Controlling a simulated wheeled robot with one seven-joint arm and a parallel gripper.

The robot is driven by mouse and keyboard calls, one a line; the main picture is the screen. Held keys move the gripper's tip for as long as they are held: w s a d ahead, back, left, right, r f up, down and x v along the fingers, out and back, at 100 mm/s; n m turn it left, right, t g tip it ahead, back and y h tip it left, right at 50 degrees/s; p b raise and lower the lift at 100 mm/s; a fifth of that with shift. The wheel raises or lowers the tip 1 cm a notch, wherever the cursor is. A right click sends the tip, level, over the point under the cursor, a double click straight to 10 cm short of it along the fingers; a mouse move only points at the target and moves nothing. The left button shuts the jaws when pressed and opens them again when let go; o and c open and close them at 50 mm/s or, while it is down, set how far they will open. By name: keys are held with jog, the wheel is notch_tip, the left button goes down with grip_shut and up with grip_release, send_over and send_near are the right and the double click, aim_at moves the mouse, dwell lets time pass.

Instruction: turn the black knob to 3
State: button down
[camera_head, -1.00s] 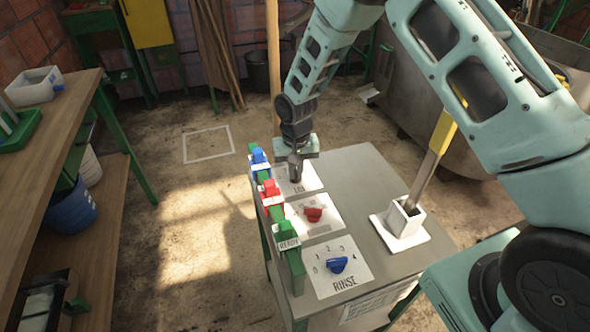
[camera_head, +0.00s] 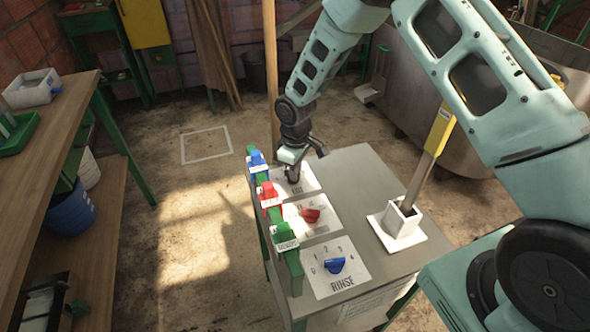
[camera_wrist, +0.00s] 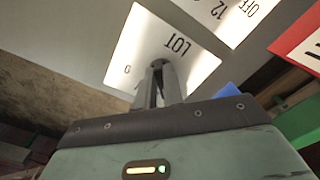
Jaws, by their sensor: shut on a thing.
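The black knob (camera_wrist: 158,65) is on the far white plate (camera_head: 309,181) marked LOT, on top of the grey cabinet. My gripper (camera_head: 293,172) points down at this plate and is shut on the knob. The fingers cover most of the knob, so I cannot read its setting. In the wrist view the word LOT and a 0 show on the plate; the 3 cannot be made out.
The red knob (camera_head: 310,216) and blue RINSE knob (camera_head: 335,265) sit nearer on the cabinet. Blue (camera_head: 257,160), red (camera_head: 269,196) and green (camera_head: 284,233) blocks line its left edge. A white holder (camera_head: 403,221) with a yellow-handled tool stands to the right.

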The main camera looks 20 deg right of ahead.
jog(key=shift+w+d+n, duration=0.1)
jog(key=shift+n, duration=1.4)
jog(key=c, duration=1.5)
grip_release()
notch_tip(320, 180, up, 18)
jog(key=shift+f, duration=0.25)
jog(key=s+a+r+m, duration=0.1)
jog(key=s+a+r, duration=0.25)
jog(key=s, duration=0.45)
jog(key=s+a+r, duration=0.2)
jog(key=s+a, duration=0.2)
jog(key=s, duration=0.5)
jog(key=s+m, duration=0.1)
jog(key=s, duration=0.4)
jog(key=s+m, duration=0.1)
jog(key=s, duration=0.4)
jog(key=s+r+m, duration=0.1)
jog(key=s, duration=0.5)
jog(key=shift+d+y, duration=0.3)
jog(key=shift+d, duration=0.1)
